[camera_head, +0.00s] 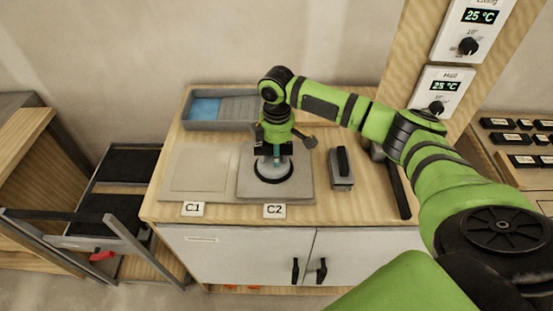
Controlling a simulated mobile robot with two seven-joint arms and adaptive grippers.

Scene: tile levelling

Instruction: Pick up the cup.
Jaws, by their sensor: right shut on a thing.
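The cup appears to be a suction cup (274,179), a round black-rimmed disc with a grey middle. It sits on the grey tile (305,180) behind the C2 label (274,211). My right gripper (274,156) points down over it and is shut on its upright part, where a bit of teal shows between the fingers. The gripper hides most of the cup's upper part. I cannot see any gap between the cup and the tile. My left gripper is not in view.
A lighter tile (200,171) lies at the left behind the C1 label (192,209). A grey tray (184,125) with a blue part stands at the back. A grey block with a black handle (342,165) and a long black bar (398,190) lie at the right.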

